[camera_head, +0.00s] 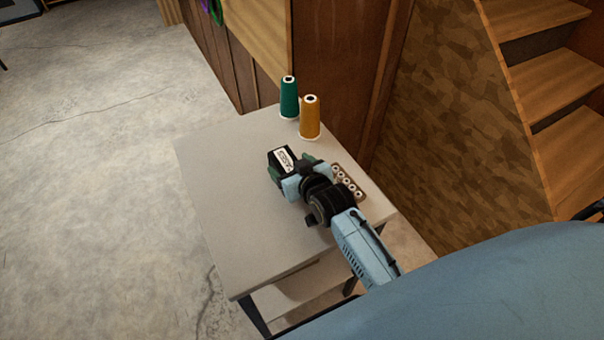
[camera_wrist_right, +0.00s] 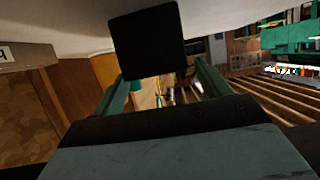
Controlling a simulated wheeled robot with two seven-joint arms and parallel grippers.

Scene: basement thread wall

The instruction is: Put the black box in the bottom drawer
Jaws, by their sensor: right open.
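The black box (camera_head: 278,153), with a white label on top, sits on the grey tabletop (camera_head: 215,190). My right gripper (camera_head: 289,169) is open at the box, its green fingers on either side of the near part. In the right wrist view the box (camera_wrist_right: 148,44) shows as a dark square between the finger ends (camera_wrist_right: 160,80); I cannot tell whether they touch it. Below the tabletop's front edge a pale drawer or shelf (camera_head: 285,300) shows partly; which it is, and how far open, I cannot tell. My left gripper is not in view.
A green thread cone (camera_head: 289,98) and an orange one (camera_head: 309,118) stand at the table's back edge. A small holder with several white spools (camera_head: 347,181) is just right of my right gripper. The left part of the tabletop is clear. Wooden stairs (camera_head: 550,85) rise at right.

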